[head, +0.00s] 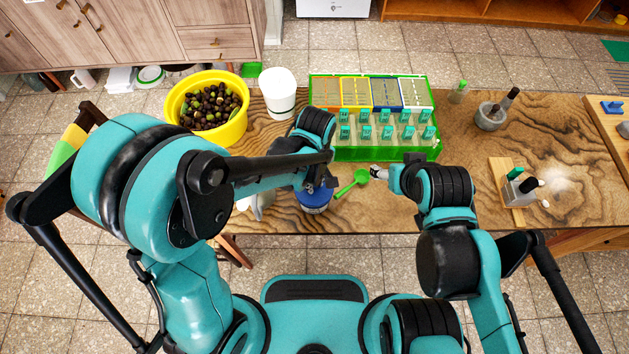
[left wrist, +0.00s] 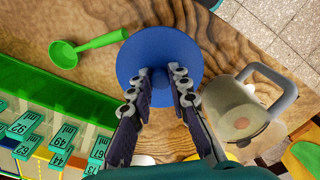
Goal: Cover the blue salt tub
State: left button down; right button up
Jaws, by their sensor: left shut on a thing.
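A round blue lid (left wrist: 150,45) with a small knob fills the middle of the left wrist view. My left gripper (left wrist: 160,88) is shut on the lid's knob, one finger on each side. In the head view my left gripper (head: 311,186) is over the blue salt tub (head: 314,204) near the table's front edge. The lid hides whatever is beneath it in the wrist view, and I cannot tell whether it rests on the tub or is just above it. My right gripper (head: 377,172) is to the right of the tub; its jaws are too small to read.
A green scoop (head: 349,184) lies right of the tub. A translucent jug (left wrist: 235,110) with a grey handle stands close to the lid. A green rack (head: 385,154) with numbered tags is behind. A yellow bowl of olives (head: 237,130) and a white canister (head: 278,88) stand back left.

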aim_at(315, 184)
pick_arm(q)
jog(key=shift+f+b, duration=0.55)
jog(key=shift+f, duration=0.05)
dwell(0.6)
jog(key=c, duration=1.3)
grip_release()
jog(key=shift+c, duration=0.2)
notch_tip(315, 184, up, 12)
jog(key=s+a+r+m+t, duration=0.1)
jog(key=s+a+m+t, duration=0.1)
jog(key=a, duration=0.7)
jog(key=s+a+r+m+t, duration=0.2)
jog(key=a+m+t, duration=0.3)
jog(key=a, duration=0.4)
jog(key=shift+s+r+m, duration=0.2)
jog(key=shift+s+m, duration=0.3)
